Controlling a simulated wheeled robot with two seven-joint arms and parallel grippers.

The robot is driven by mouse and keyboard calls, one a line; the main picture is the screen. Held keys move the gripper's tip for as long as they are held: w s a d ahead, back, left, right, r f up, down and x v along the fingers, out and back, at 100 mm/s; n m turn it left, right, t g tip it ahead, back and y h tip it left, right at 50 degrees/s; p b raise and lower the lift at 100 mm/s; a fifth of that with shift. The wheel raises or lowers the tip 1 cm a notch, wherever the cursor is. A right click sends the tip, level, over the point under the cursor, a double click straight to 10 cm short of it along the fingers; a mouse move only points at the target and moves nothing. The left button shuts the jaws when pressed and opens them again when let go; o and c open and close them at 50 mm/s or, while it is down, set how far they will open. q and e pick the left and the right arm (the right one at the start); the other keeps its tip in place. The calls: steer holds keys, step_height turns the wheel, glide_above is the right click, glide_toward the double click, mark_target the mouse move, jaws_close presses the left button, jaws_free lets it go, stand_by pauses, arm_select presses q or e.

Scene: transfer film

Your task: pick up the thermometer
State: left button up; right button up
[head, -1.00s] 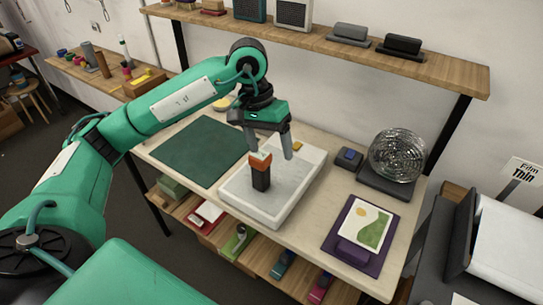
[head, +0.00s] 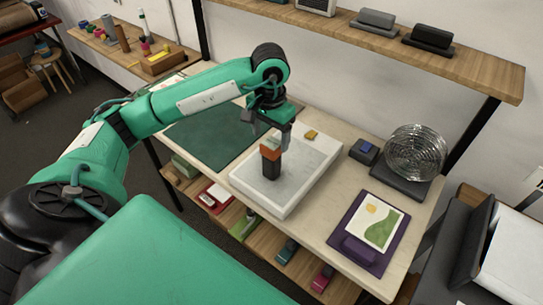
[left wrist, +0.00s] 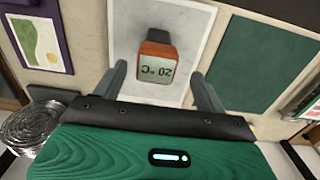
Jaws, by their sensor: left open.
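The thermometer (head: 271,167) is a small dark block with an orange top. It stands in the white tray (head: 286,206) on the bench. In the left wrist view the thermometer (left wrist: 157,62) shows an orange casing and a pale display reading 20 °C, upside down. My left gripper (head: 270,136) is open just above and behind it in the head view. In the left wrist view the thermometer lies between the lines of the open fingers (left wrist: 158,78), slightly beyond their tips. Nothing is held. My right gripper is not in view.
A green mat (head: 213,137) lies left of the tray.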

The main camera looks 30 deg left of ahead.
mark_target(272, 143)
arm_select(q)
steer(key=shift+s+d+f+p, duration=0.1)
steer(key=shift+d+f+p, duration=0.05)
steer(key=shift+f+p, duration=0.75)
steer(key=shift+d+f+p, duration=0.1)
steer(key=shift+f+p, duration=0.5)
steer(key=shift+f, duration=1.25)
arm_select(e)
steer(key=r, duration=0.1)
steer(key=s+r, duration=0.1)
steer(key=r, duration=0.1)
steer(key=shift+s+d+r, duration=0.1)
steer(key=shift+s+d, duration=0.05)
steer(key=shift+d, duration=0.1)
arm_select(q)
steer(key=c, duration=1.1)
steer(key=shift+c, duration=0.4)
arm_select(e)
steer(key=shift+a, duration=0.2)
arm_select(q)
steer(key=shift+r, duration=0.1)
